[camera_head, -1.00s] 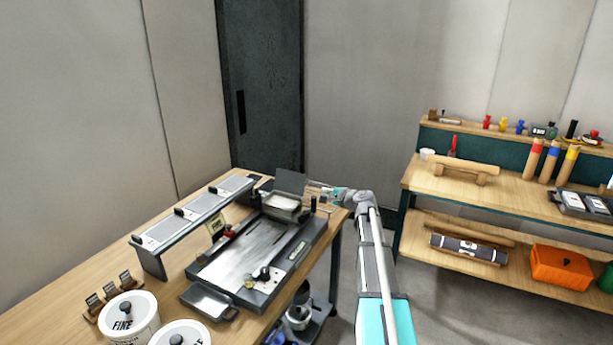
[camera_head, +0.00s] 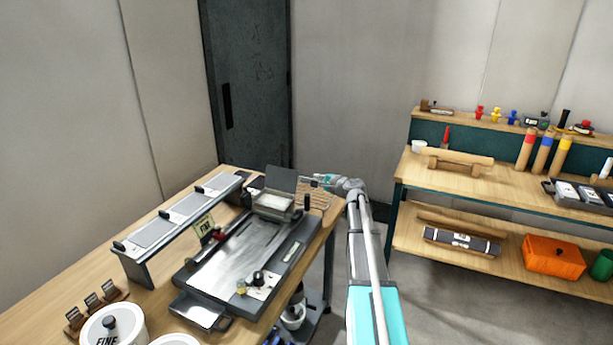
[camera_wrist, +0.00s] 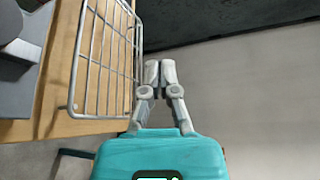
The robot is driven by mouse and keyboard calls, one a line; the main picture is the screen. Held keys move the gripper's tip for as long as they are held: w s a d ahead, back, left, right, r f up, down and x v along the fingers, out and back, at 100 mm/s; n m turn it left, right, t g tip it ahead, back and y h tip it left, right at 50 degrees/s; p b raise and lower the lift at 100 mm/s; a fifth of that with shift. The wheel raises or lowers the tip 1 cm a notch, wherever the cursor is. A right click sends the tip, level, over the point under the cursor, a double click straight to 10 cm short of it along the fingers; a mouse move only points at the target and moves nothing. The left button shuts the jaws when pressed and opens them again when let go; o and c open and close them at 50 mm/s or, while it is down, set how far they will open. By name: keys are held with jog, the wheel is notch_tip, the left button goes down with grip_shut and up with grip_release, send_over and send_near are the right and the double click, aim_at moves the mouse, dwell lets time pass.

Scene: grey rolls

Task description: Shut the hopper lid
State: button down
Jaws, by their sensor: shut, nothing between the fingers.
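The hopper (camera_head: 272,204) is a small metal box with pale contents at the far end of the grey machine on the workbench. Its dark lid (camera_head: 281,179) stands raised at the hopper's back edge, so the hopper is open. My gripper (camera_head: 305,181) is just right of the lid, apart from it as far as I can tell. In the wrist view my gripper (camera_wrist: 160,65) is shut and empty, with its fingertips together beside a wire rack (camera_wrist: 105,60). The hopper and lid are not clearly identifiable in the wrist view.
The machine bed (camera_head: 240,255) lies in front of the hopper, with a dark upright knob (camera_head: 306,202) beside it. A raised shelf with plates (camera_head: 178,222) runs along the left. White tubs (camera_head: 112,328) stand at the near left. A shelf unit (camera_head: 470,186) stands to the right, with open floor between.

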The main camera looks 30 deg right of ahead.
aim_at(296, 173)
jog(key=w+a, duration=0.1)
jog(key=w, duration=0.1)
jog(key=w+a, duration=0.2)
jog(key=w, duration=0.1)
jog(key=w+a, duration=0.1)
jog(key=w, duration=0.1)
jog(key=shift+w+a+f, duration=0.15)
jog(key=shift+w+a, duration=0.05)
jog(key=shift+w, duration=0.2)
jog(key=shift+s+a, duration=0.1)
jog(key=shift+a, duration=0.2)
jog(key=shift+a, duration=0.1)
